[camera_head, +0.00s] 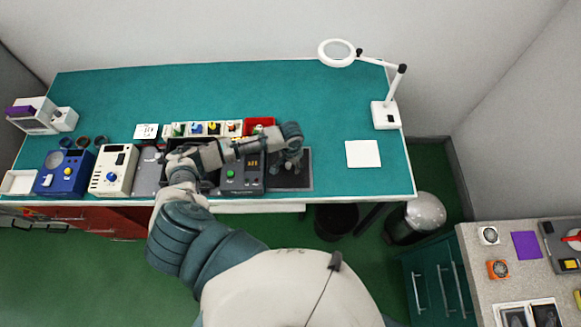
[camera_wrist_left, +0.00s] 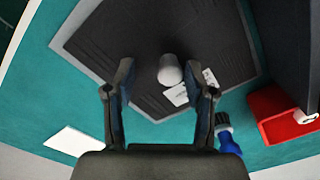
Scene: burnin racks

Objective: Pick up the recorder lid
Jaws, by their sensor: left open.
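My left gripper (camera_head: 290,166) is over a dark square panel (camera_head: 303,182) at the front of the teal bench. In the left wrist view the open, empty fingers (camera_wrist_left: 160,90) point down at this dark panel (camera_wrist_left: 110,40). A light grey, rounded cylinder (camera_wrist_left: 170,70) stands on the panel between the fingers, apart from them, with a white label (camera_wrist_left: 180,95) beside it. The cylinder may be a knob; I cannot tell whether panel and knob are the recorder lid. My gripper hides part of the panel in the head view. My right gripper is not in view.
A black device (camera_head: 242,178) stands just left of the panel. A red bin (camera_head: 258,125) is behind it, also in the wrist view (camera_wrist_left: 285,127), near a blue brush-like item (camera_wrist_left: 229,142). A white sheet (camera_head: 362,153) and a magnifier lamp (camera_head: 385,114) are on the right.

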